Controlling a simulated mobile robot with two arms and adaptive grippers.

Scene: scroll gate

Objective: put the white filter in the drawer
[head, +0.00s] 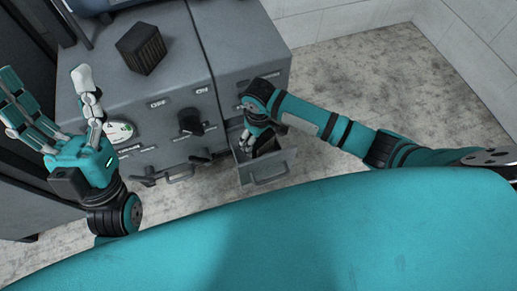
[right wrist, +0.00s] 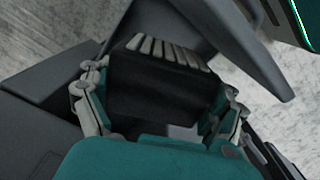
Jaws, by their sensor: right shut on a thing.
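The open drawer (head: 268,176) sticks out from the front of the grey cabinet. My right gripper (head: 262,145) reaches down into it. In the right wrist view my right gripper (right wrist: 163,100) is shut on the white filter (right wrist: 172,50), a block with pale ribs along its far edge and a dark, shaded near face. The filter is between the fingers, inside the drawer walls as far as I can see. In the head view the gripper mostly hides it. My left gripper (head: 48,95) is open and empty, left of the cabinet front, with its fingers spread upward.
A dark ribbed block (head: 141,48) stands on the grey cabinet (head: 185,75). The cabinet front has a black knob (head: 190,122), a round white gauge (head: 119,131) and handles. Bare floor (head: 365,80) lies to the right.

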